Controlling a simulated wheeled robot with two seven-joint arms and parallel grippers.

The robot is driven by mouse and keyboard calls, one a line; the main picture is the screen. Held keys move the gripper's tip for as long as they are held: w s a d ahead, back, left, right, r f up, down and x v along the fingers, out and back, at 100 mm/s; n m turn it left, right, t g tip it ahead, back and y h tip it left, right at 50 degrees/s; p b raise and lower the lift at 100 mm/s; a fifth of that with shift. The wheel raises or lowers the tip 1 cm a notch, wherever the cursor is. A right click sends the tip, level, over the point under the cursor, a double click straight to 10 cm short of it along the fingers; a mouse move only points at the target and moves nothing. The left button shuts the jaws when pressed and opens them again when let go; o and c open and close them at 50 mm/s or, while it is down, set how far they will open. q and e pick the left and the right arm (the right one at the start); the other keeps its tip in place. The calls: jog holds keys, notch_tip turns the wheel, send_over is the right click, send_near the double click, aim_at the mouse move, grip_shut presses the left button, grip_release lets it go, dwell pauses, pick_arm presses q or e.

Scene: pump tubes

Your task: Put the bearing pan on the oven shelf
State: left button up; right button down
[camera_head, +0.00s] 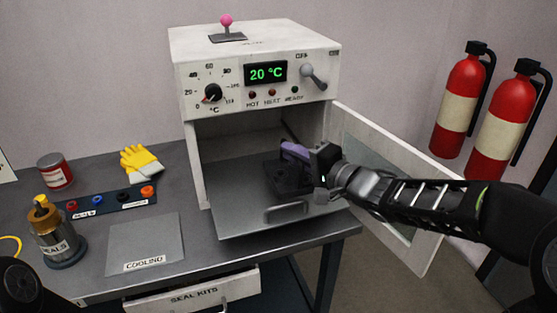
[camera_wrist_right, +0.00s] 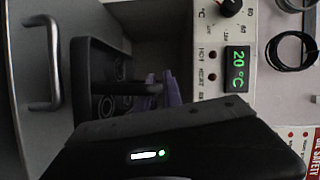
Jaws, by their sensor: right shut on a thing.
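The dark bearing pan (camera_head: 290,181) is at the mouth of the oven (camera_head: 258,75), over the right part of the grey oven shelf (camera_head: 235,188). My right gripper (camera_head: 293,150) has purple fingers and is shut on the pan's edge or grip, which the fingers partly hide. I cannot tell whether the pan's underside touches the shelf. My left gripper is not in view.
The oven door (camera_head: 390,185) stands open at the right, next to my right arm. The cooling plate (camera_head: 145,243), seals canister (camera_head: 57,240), strip of coloured parts (camera_head: 110,202), yellow gloves (camera_head: 141,161) and red can (camera_head: 54,171) are on the table's left. The seal kits drawer (camera_head: 193,296) is below.

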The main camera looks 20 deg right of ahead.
jog(key=w+f, duration=0.1)
jog(key=w, duration=0.8)
jog(key=shift+a+f+b, duration=0.35)
jog(key=shift+f+b, duration=0.05)
jog(key=shift+b, duration=0.05)
notch_tip(320, 180, down, 4)
jog(key=shift+f+b, duration=0.15)
jog(key=shift+b, duration=0.65)
jog(key=shift+w+f, duration=0.25)
jog(key=shift+f, duration=0.1)
